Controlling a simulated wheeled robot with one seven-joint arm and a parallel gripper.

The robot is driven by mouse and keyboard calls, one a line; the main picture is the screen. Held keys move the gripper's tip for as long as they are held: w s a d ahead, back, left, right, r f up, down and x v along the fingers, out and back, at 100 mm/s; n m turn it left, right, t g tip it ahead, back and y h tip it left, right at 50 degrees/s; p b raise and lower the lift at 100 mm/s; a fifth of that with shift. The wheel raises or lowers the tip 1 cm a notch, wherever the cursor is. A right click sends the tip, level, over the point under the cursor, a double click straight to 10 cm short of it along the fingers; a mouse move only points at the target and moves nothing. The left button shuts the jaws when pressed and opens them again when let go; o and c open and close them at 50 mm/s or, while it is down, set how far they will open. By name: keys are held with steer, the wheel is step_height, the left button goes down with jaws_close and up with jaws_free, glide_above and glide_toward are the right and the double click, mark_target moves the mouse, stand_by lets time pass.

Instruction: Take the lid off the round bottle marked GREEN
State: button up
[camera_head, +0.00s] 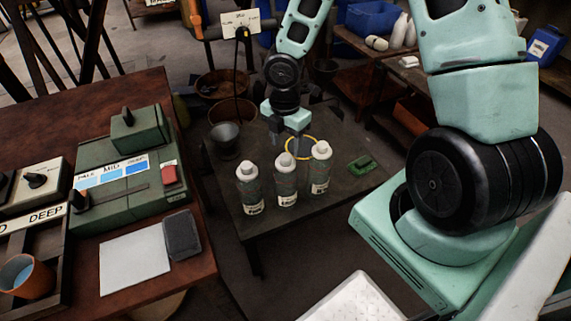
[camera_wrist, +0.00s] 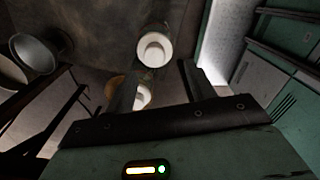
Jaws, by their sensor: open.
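All three lids look on. Their labels are too small to read, so I cannot tell which is marked GREEN. My gripper (camera_head: 288,130) is open and empty, just behind and above the bottles. In the wrist view, one white lid (camera_wrist: 154,47) shows beyond the fingertips, and another white top (camera_wrist: 142,97) shows partly between the fingers.
A yellow ring (camera_head: 285,146) shows behind the bottles. A green object (camera_head: 362,163) lies to their right on the table. A brown workbench (camera_head: 197,240) with a green machine (camera_head: 130,185) fills the left.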

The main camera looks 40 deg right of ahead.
mark_target(285, 156)
steer(key=f, duration=0.1)
steer(key=f+b, duration=0.1)
steer(key=f, duration=0.1)
steer(key=f+b, duration=0.1)
steer(key=f, duration=0.1)
steer(key=shift+w+d+f, duration=0.2)
steer(key=shift+w, duration=0.2)
steer(key=c, duration=1)
